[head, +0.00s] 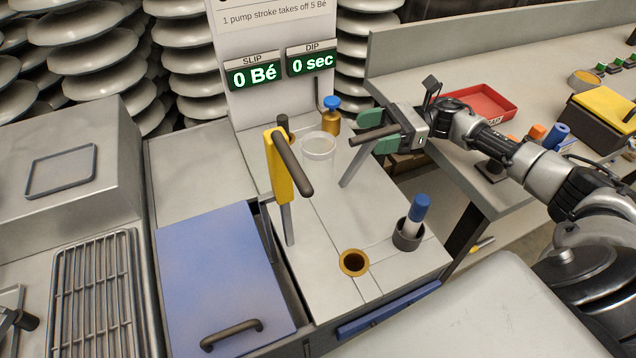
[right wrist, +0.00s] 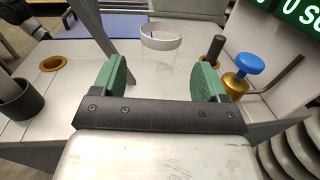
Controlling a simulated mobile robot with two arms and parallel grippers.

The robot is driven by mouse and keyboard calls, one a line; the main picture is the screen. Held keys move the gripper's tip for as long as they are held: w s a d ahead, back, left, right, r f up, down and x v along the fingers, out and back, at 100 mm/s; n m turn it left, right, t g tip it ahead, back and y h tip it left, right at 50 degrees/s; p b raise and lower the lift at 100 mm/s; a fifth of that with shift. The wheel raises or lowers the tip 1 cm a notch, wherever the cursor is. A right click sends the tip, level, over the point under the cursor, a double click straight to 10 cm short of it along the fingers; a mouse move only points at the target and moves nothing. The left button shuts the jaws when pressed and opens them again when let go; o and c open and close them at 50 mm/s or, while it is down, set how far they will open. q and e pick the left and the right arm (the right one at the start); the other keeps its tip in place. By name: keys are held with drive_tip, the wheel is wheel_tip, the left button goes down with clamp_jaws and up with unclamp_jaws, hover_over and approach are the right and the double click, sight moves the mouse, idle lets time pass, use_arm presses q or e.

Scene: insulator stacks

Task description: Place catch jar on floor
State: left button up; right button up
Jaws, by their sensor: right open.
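The catch jar appears to be the clear, open-topped glass jar (head: 319,150) standing upright on the grey bench below the display panel. It also shows in the right wrist view (right wrist: 160,45), ahead of the fingers and centred between them. My right gripper (head: 370,138) is open and empty, just right of the jar in the head view. Its green finger pads (right wrist: 160,76) are apart, and the jar appears beyond their tips. A strip of floor (head: 520,238) shows at the right, beneath the side table.
A yellow pump with a dark handle (head: 279,165) stands left of the jar. A blue-knobbed brass valve (head: 331,115) is behind it. A brass-rimmed hole (head: 354,262) and a dark cup with a blue-capped stick (head: 408,235) are nearer. A red tray (head: 480,103) sits on the side table.

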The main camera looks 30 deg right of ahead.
sight(323, 153)
wheel_tip(323, 153, down, 3)
drive_tip(key=shift+r+b, duration=0.1)
drive_tip(key=shift+b, duration=0.65)
drive_tip(key=shift+a, duration=0.1)
drive_tip(key=a, duration=0.2)
drive_tip(key=w+a+p, duration=0.1)
drive_tip(key=a, duration=0.1)
drive_tip(key=shift+a, duration=0.35)
drive_tip(key=shift+w+a+f+p, duration=0.1)
drive_tip(key=shift+w+a+p, duration=0.15)
drive_tip(key=shift+a, duration=0.7)
drive_tip(key=shift+w+a+f+p, duration=0.1)
drive_tip(key=shift+w+a+p, duration=0.15)
drive_tip(key=shift+a, duration=0.75)
drive_tip(key=shift+w+a+f+p, duration=0.15)
drive_tip(key=shift+a+p, duration=0.15)
drive_tip(key=shift+a, duration=0.65)
use_arm(q)
drive_tip(key=s+a+f, duration=0.1)
drive_tip(key=s+f, duration=0.4)
drive_tip(key=s, duration=0.2)
drive_tip(key=shift+a, duration=0.2)
use_arm(e)
drive_tip(key=shift+r, duration=0.1)
drive_tip(key=c, duration=0.8)
drive_tip(key=shift+d, duration=0.1)
drive_tip(key=shift+c, duration=0.2)
